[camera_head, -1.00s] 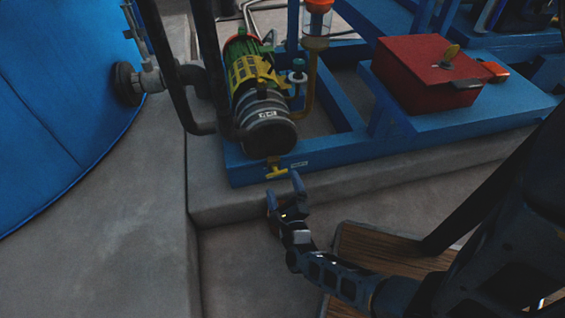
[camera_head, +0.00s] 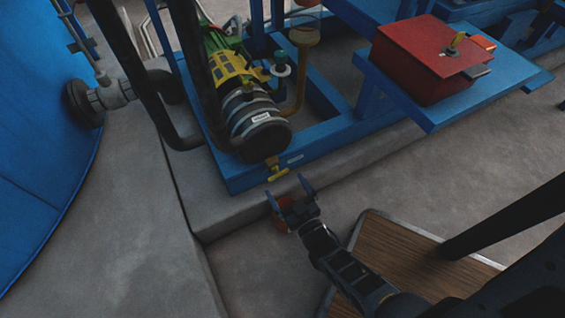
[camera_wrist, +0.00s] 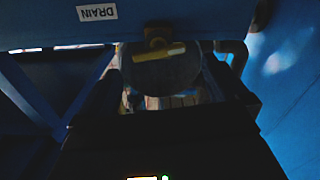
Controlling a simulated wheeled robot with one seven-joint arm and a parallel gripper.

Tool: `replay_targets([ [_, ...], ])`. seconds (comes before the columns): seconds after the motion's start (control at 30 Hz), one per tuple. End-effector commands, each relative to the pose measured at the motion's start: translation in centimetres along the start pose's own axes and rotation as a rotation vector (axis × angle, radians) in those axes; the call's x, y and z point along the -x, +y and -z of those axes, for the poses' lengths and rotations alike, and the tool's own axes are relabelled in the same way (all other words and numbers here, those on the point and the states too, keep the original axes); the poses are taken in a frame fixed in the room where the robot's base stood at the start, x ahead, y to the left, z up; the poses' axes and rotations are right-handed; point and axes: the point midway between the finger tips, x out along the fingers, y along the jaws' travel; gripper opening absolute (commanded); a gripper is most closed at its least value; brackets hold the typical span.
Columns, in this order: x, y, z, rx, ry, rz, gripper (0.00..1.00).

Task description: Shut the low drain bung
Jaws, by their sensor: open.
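The drain bung is a small yellow T-handle valve (camera_head: 277,172) low on the front of the blue skid frame, below the pump.
A green, yellow and grey pump (camera_head: 240,100) sits above on the blue skid (camera_head: 330,135). Dark pipes (camera_head: 140,80) run at the left beside a blue tank (camera_head: 40,130). A red box (camera_head: 425,60) stands at the right.

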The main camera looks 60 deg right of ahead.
Motion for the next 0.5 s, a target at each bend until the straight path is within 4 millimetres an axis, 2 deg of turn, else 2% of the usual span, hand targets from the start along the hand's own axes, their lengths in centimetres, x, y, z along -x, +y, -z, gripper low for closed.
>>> replay_targets([
  [0.17,-1.1,-0.1,-0.1,0.031,0.001,0.004,1.0],
  [0.5,-6.1,-0.1,-0.2,0.028,0.0,0.003,1.0],
])
